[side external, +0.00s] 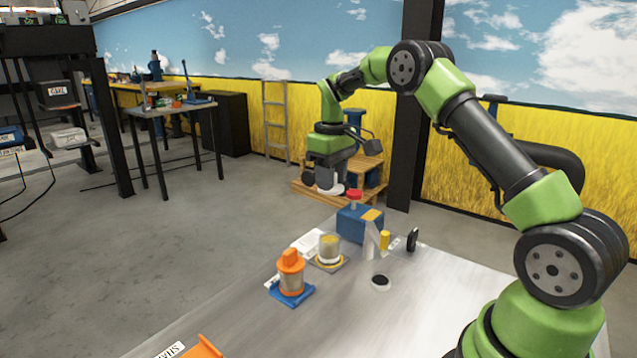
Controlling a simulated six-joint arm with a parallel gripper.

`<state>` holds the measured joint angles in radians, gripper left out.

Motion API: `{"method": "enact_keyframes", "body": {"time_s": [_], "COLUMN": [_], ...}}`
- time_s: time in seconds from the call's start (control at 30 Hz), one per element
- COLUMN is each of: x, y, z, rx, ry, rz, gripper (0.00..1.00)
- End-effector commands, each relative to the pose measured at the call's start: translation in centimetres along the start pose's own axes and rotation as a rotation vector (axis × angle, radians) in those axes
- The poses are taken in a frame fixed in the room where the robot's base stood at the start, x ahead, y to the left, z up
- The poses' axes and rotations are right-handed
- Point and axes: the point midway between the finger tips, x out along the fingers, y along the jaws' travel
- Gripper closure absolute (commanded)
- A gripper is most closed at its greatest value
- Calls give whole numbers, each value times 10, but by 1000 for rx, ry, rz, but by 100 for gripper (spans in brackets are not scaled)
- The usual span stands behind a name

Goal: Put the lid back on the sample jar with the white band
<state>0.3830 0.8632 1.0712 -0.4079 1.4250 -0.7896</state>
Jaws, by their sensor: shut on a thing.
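My gripper (328,184) hangs above the back of the workbench, pointing down. It is shut on a small white object, which looks like the lid (331,190). The sample jar with the white band (329,249) stands upright on a dark square base with a yellow edge, below the gripper in the picture. Tan contents show in the jar, and no lid shows on it. The held lid is well apart from the jar. How the fingers sit on the lid is too small to make out.
An orange-capped jar (291,274) stands on a blue base. A blue box (356,224) with a red knob is behind, with a yellow cylinder (385,240) and a black upright piece (412,240) beside it. A round dark-centred piece (380,282) lies on the bench (330,325), whose front is mostly clear.

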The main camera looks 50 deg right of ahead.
Motion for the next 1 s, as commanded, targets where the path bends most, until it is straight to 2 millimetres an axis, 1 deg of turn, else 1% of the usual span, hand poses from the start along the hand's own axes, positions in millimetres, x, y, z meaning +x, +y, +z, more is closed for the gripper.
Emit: {"method": "enact_keyframes", "body": {"time_s": [0.03,0.2,0.47,0.8,1.0], "x": [11,35,52,86,100], "y": [-3,-3,-4,-4,-4], "z": [1,1,1,1,1], "rx": [-2,-3,-2,-2,-1], "ry": [-9,-6,-4,-4,-4], "rz": [-5,-4,-3,-3,-2], "gripper": [89,89,89,89,89]}}
